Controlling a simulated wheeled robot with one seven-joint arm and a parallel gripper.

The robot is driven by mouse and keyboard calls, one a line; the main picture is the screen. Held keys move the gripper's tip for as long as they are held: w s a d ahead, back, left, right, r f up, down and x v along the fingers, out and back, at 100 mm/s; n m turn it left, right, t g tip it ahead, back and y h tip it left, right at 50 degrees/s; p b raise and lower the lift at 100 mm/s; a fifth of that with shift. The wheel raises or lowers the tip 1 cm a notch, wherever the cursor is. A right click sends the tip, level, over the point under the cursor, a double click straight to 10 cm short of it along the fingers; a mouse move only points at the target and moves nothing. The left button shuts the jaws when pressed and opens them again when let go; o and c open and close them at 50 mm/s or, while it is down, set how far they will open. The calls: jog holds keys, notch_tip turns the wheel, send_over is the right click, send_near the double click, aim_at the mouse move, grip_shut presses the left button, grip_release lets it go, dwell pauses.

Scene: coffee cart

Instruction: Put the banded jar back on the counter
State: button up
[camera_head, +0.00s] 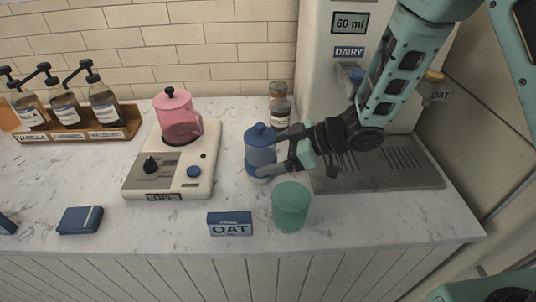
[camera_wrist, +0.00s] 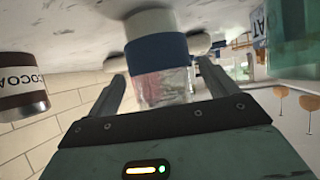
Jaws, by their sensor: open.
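The banded jar (camera_head: 259,155) has a blue lid with a knob and a clear body. It stands upright on the marble counter (camera_head: 345,214), right of the pink pitcher's machine. In the wrist view, which is upside down, the jar (camera_wrist: 160,48) shows a white base against the counter, a blue band and clear glass. My gripper (camera_head: 272,156) reaches the jar from the right. Its fingers are open, one on each side of the jar, and the jar lies between them in the wrist view (camera_wrist: 161,75). I cannot tell whether either finger touches it.
A cocoa jar (camera_head: 280,107) stands close behind; it also shows in the wrist view (camera_wrist: 20,88). A green cup (camera_head: 290,207) and an OAT sign (camera_head: 230,224) stand in front. The machine with the pink pitcher (camera_head: 178,118) is left. The dairy dispenser's drip tray (camera_head: 390,165) is right.

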jog(key=v, duration=1.1)
jog(key=shift+f, duration=0.15)
